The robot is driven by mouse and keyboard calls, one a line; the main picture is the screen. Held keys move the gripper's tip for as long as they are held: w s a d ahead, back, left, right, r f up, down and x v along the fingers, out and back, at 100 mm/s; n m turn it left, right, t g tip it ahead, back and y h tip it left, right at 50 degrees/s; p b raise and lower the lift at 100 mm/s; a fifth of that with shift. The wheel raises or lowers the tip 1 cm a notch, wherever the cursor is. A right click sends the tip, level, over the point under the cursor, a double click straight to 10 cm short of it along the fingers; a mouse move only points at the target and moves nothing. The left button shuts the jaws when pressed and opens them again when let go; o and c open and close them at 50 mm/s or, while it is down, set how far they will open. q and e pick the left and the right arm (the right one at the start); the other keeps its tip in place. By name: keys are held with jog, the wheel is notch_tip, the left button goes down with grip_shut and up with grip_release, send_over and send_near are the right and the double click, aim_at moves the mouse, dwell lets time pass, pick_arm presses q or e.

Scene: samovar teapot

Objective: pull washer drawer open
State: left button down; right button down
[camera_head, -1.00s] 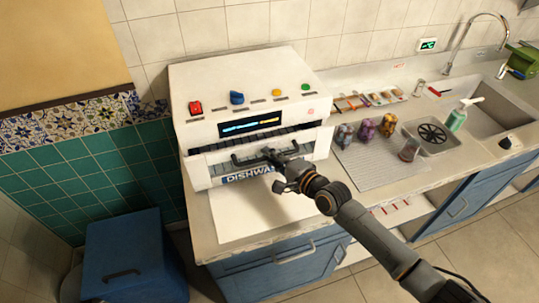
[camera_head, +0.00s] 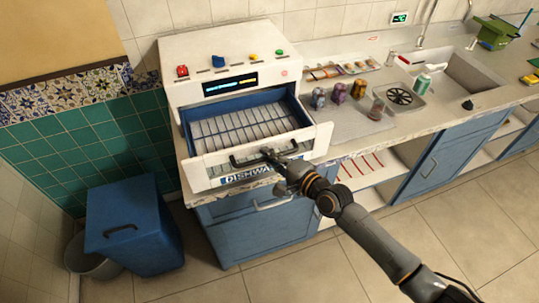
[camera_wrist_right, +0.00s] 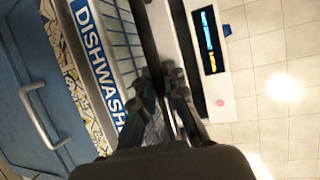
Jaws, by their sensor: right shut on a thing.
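The white washer (camera_head: 225,55) stands on the counter at the left, under the tiled wall. Its drawer (camera_head: 312,143) is pulled out toward me, and the blue-walled inside with a slatted rack (camera_head: 240,126) shows. The front carries a dark bar handle (camera_head: 238,161) and a blue and white label, which also shows in the right wrist view (camera_wrist_right: 97,60). My right gripper (camera_head: 270,156) is shut on the right part of the handle. Its fingers also show in the right wrist view (camera_wrist_right: 160,95). My left gripper is not in view.
Several cups (camera_head: 338,93) stand on the drainboard right of the washer, near the sink (camera_head: 470,70). A blue bin (camera_head: 130,225) stands on the floor at the left. The open drawer reaches the counter's front edge. The floor in front is clear.

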jog(key=c, duration=1.7)
grip_release()
jog(key=shift+o, duration=0.2)
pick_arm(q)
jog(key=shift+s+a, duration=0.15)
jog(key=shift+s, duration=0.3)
pick_arm(e)
jog(key=v, duration=1.2)
